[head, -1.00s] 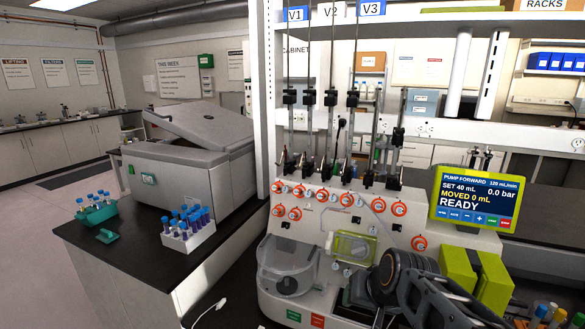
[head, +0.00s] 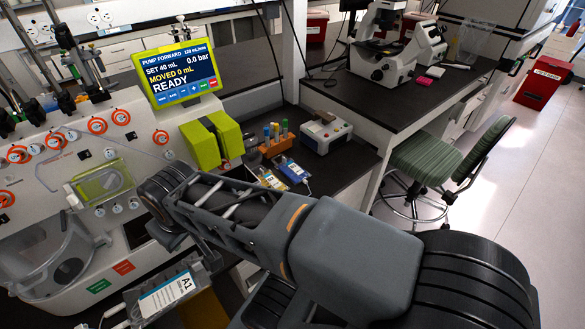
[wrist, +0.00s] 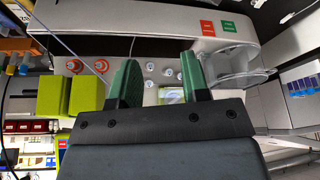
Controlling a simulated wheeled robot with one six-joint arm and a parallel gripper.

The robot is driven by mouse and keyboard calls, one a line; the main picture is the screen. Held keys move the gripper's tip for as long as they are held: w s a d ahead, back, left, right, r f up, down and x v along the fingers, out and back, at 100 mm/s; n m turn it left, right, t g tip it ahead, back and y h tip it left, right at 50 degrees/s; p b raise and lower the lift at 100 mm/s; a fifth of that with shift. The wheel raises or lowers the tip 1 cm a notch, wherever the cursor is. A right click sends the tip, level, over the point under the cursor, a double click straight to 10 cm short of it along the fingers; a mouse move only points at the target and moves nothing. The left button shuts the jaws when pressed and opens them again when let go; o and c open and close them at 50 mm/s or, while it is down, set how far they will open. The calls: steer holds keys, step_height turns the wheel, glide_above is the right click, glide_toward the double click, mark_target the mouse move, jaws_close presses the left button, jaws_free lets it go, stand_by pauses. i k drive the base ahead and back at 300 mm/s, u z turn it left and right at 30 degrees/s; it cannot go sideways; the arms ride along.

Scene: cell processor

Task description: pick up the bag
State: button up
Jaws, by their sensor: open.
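Two small flat labelled packs that look like bags lie on the dark bench right of the machine in the head view: a blue one (head: 290,170) and a yellow one (head: 271,181). Another pouch-like item (head: 165,296) with a white label marked A1 is at the lower left, below my arm. I cannot tell which is the task's bag. My gripper (wrist: 157,82) shows in the wrist view with its two green fingers apart and nothing held between them. It faces the machine's front. In the head view its fingers are hidden behind my arm.
The pump machine (head: 130,130) fills the left, with its screen (head: 178,75) above and lime-green blocks (head: 212,138) beside it. An orange tube rack (head: 275,146) and a grey device (head: 326,132) stand near the packs.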

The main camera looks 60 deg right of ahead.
mark_target(296, 174)
steer(key=z, duration=1.8)
steer(key=k, duration=0.5)
steer(key=z, duration=1.8)
steer(key=i, duration=1.2)
steer(key=u, duration=2.9)
steer(key=i, duration=0.5)
steer(key=u, duration=0.05)
